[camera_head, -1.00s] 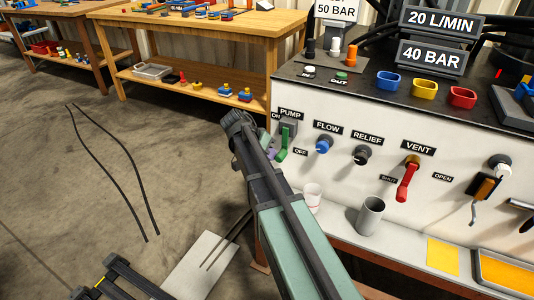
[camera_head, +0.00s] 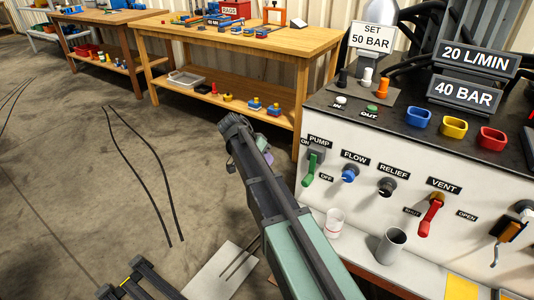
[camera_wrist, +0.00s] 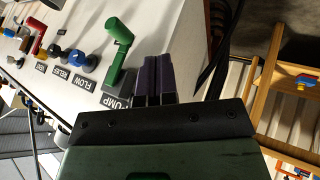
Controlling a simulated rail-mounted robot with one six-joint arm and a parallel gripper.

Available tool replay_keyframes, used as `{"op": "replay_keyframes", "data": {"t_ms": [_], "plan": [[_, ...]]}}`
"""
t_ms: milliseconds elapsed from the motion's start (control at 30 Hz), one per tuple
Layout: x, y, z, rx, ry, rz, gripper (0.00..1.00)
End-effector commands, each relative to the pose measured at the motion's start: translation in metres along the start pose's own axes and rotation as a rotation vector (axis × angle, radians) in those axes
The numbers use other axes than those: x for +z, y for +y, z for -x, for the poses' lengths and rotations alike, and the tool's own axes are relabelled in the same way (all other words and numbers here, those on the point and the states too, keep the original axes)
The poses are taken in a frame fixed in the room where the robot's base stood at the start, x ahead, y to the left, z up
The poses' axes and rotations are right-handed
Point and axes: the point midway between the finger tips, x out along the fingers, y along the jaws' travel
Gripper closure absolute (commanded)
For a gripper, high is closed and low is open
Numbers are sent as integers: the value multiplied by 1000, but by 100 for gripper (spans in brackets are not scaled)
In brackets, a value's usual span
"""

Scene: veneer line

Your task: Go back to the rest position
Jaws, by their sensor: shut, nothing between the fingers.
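My arm reaches up from the bottom centre of the head view, beside the left end of the white control panel (camera_head: 352,213). My gripper (camera_wrist: 153,78) shows in the wrist view as two purple fingers side by side, shut with nothing between them. In the head view it is mostly hidden behind my wrist. The green pump lever (camera_head: 311,168) is at the panel's left end, right of my wrist. In the wrist view the green lever (camera_wrist: 119,50) lies just left of the fingers, apart from them as far as I can tell.
A wooden bench (camera_head: 285,48) with a lower shelf stands behind. A white cup (camera_head: 334,224) and a grey cup (camera_head: 390,246) stand below the panel. The red vent lever (camera_head: 430,215) sticks out further right. Open concrete floor (camera_head: 90,190) lies left.

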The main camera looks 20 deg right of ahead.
Motion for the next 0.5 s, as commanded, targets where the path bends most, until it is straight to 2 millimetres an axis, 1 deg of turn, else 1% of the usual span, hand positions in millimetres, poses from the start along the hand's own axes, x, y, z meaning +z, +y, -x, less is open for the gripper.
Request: {"op": "replay_keyframes", "data": {"t_ms": [167, 200, 267, 333, 367, 400, 467, 500], "plan": [[0, 0, -1, -2, 0, 31, 100], [0, -1, -1, -6, 0, 74, 100], [8, -1, -2, -39, -19, 181, 100], [32, 11, -5, -114, -61, 364, 100], [48, 20, -7, -161, -81, 455, 100], [71, 34, -9, -235, -107, 581, 100], [106, 55, -9, -350, -132, 750, 100], [127, 69, -9, -422, -141, 839, 100]]}}
